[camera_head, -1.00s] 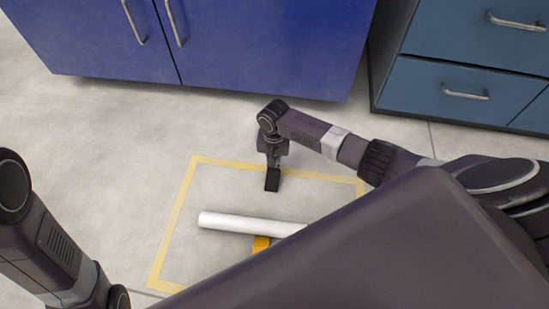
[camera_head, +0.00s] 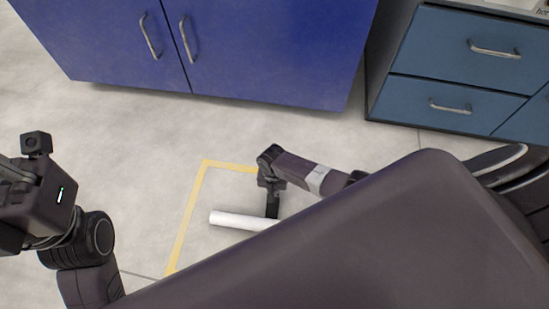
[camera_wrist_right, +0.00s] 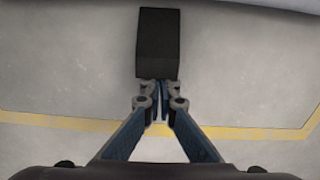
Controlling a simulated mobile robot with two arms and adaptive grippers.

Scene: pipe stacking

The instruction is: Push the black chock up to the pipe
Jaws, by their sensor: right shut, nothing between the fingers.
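The white pipe (camera_head: 235,219) lies on the floor inside the yellow outline; its right part is hidden behind my body. The black chock (camera_head: 272,208) sits at the pipe's far side and appears close against it; I cannot tell whether they touch. In the right wrist view the chock (camera_wrist_right: 159,43) is a dark block straight ahead of my right gripper (camera_wrist_right: 161,86). A pale edge, likely the pipe (camera_wrist_right: 265,5), shows at the top there. My right gripper is shut, empty, with its tips at the chock's back face. My left arm is at the left; its fingers are out of view.
Yellow tape (camera_head: 188,215) marks a rectangle on the grey floor. A blue cabinet (camera_head: 270,45) and teal drawers (camera_head: 450,75) stand at the back. The floor between the cabinet and the tape is clear.

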